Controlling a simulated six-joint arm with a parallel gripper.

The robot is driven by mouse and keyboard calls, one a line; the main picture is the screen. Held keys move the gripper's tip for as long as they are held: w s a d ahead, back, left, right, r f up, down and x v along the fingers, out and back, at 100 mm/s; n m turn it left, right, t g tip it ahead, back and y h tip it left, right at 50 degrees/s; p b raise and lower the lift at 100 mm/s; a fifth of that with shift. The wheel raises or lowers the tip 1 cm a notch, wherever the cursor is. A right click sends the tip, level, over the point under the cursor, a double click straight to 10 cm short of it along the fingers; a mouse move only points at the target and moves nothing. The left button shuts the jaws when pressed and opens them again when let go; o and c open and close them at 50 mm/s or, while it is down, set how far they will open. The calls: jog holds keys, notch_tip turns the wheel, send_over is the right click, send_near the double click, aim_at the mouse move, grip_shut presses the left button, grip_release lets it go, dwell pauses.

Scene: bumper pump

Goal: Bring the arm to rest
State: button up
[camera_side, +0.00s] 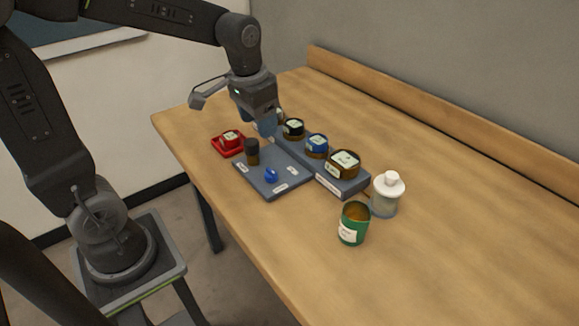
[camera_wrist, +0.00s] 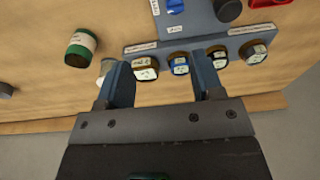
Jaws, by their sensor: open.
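My gripper (camera_side: 266,126) is open and empty above the table, near the back end of the row of jars. In the wrist view my gripper (camera_wrist: 163,80) shows two blue fingers spread wide, with nothing held between them. Below it in the side view are a black-topped jar (camera_side: 293,128), a blue jar (camera_side: 316,146) and a brown jar (camera_side: 343,163) on a grey rack (camera_side: 327,183). The arm reaches in from the upper left. I cannot tell how high the fingertips are above the rack.
The table's right side is clear.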

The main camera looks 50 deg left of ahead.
jog(key=s+d+r+t, duration=0.3)
jog(key=s+d+t, duration=0.1)
jog(key=s, duration=0.8)
jog(key=shift+s+d, duration=0.15)
jog(key=shift+d, duration=0.4)
